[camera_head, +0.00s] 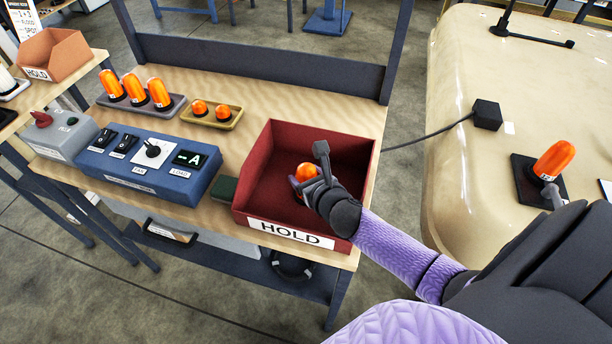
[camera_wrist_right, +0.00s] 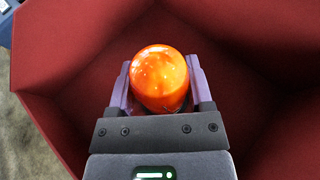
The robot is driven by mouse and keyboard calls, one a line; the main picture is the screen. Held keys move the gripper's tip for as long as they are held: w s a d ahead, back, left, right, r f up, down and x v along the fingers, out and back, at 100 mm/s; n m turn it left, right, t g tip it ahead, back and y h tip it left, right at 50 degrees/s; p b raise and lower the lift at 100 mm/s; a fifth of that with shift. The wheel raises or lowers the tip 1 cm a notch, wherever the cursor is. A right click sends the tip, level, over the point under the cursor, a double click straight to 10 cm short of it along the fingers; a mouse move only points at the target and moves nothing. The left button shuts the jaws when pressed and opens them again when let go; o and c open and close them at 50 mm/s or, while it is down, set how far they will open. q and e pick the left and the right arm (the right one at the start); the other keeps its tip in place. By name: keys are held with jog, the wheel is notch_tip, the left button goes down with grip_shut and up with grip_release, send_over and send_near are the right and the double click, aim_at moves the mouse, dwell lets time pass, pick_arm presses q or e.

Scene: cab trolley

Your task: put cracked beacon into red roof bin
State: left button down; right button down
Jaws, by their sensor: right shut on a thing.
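An orange beacon (camera_head: 306,171) is held in my right gripper (camera_head: 308,183) within the outline of the red bin (camera_head: 262,160) marked HOLD. In the right wrist view the beacon (camera_wrist_right: 160,78) sits between the two purple fingers of the gripper (camera_wrist_right: 160,92), one on each side. The red bin's walls (camera_wrist_right: 55,50) surround it in that view. I cannot tell whether the beacon touches the bin floor, and its lower part is hidden. No crack can be made out. My left gripper is not in view.
A blue control box (camera_head: 150,165) and a small green block (camera_head: 223,188) are left of the bin. Behind them are a grey tray (camera_head: 177,103) of tall beacons and a yellow tray (camera_head: 230,121) of small ones. Another beacon (camera_head: 554,160) stands on the cream roof (camera_head: 455,140) at right.

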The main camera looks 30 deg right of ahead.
grip_release()
jog(key=shift+s+r+p, duration=0.25)
jog(key=shift+s+p, duration=0.05)
jog(key=shift+p, duration=0.05)
jog(key=p+v, duration=0.2)
jog(key=v, duration=0.9)
jog(key=shift+s+p, duration=0.2)
jog(key=shift+p, duration=0.1)
